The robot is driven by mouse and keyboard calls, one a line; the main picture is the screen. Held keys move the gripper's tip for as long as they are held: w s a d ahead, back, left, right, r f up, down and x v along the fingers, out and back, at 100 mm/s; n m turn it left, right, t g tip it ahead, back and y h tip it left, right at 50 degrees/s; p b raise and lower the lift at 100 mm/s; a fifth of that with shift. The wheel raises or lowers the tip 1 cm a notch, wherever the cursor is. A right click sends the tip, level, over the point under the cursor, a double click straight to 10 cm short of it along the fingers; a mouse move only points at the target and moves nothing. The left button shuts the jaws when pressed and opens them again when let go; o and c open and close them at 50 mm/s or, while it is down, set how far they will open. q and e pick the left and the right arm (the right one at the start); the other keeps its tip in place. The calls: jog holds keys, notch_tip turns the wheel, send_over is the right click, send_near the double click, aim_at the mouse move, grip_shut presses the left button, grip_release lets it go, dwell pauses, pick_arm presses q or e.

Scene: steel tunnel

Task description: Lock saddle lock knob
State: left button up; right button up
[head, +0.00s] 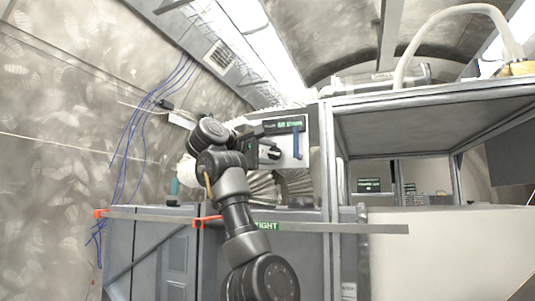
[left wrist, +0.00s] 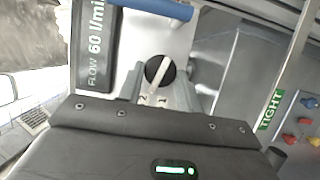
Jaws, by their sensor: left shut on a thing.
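A round black knob (left wrist: 152,70) with a pale bar across its face sits on a white panel (left wrist: 190,62) in the left wrist view. My left gripper (left wrist: 158,88) reaches the knob, its two grey fingers on either side of the pale bar, shut on the knob. The bar is tilted slightly from the fingers' line. My right gripper is in neither view.
A blue handle (head: 296,143) stands right of the knob. A metal frame shelf (head: 430,97) rises at right. Blue cables (head: 135,130) hang at left.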

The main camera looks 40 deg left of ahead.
pick_arm(q)
jog(key=shift+d, duration=0.1)
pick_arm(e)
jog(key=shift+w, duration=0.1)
pick_arm(q)
jog(key=o, duration=0.8)
jog(key=shift+w, duration=0.1)
jog(key=shift+o, duration=1)
jog(key=shift+w+d, duration=0.15)
jog(key=shift+d, duration=0.05)
jog(key=shift+a, duration=0.1)
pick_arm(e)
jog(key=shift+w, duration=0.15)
pick_arm(q)
jog(key=shift+a, duration=0.1)
jog(key=shift+s, duration=0.3)
jog(key=s+b, duration=0.2)
jog(key=s, duration=0.8)
jog(key=shift+s+a+b, duration=0.2)
jog(key=shift+a+b, duration=0.05)
jog(key=shift+b, duration=0.15)
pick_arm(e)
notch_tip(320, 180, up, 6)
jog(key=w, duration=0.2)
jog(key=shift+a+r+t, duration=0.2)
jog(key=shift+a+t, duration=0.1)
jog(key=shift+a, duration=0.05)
